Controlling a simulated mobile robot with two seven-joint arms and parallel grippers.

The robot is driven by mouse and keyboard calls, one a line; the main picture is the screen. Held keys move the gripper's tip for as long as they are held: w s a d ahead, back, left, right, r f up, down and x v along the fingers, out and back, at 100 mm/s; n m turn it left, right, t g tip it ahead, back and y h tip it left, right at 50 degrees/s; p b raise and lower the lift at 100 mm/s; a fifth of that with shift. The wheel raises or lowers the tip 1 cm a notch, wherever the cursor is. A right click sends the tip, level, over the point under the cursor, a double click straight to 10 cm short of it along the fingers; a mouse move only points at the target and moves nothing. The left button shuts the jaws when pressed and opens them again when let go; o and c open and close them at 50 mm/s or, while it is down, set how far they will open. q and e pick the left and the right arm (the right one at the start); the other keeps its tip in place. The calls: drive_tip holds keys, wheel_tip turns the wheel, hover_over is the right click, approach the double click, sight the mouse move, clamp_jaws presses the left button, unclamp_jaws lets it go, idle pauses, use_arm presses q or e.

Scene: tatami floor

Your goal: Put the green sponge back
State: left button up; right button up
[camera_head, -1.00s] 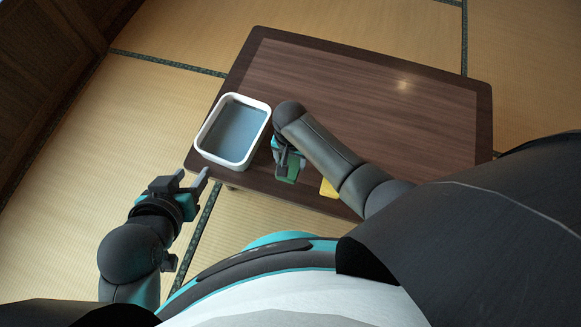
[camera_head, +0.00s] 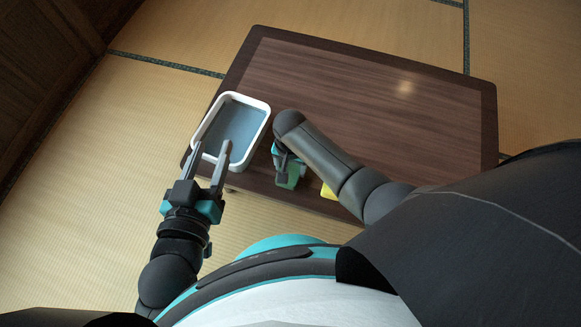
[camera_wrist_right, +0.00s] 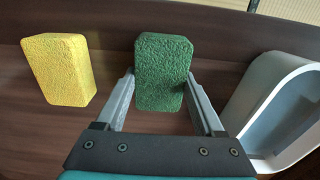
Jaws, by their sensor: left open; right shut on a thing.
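The green sponge (camera_wrist_right: 163,72) is upright between the fingers of my right gripper (camera_wrist_right: 163,100), which is shut on it. In the head view the green sponge (camera_head: 288,178) shows at the table's near edge, partly covered by my right gripper (camera_head: 283,163). I cannot tell whether it touches the table. My left gripper (camera_head: 213,152) is open and empty, its fingers pointing at the near side of the white-rimmed tub (camera_head: 268,108). The tub also shows at the right of the right wrist view (camera_wrist_right: 235,110).
A yellow sponge (camera_wrist_right: 60,69) stands on the dark wooden table (camera_head: 370,90), left of the green one in the wrist view. In the head view it (camera_head: 327,191) is partly hidden by my right arm. The table's far part is clear.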

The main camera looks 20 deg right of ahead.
use_arm(q)
drive_tip(key=shift+d+r+t, duration=0.2)
drive_tip(key=shift+t, duration=0.1)
use_arm(e)
drive_tip(key=shift+f, duration=0.25)
drive_tip(key=o, duration=1.2)
use_arm(q)
drive_tip(key=shift+s, duration=0.1)
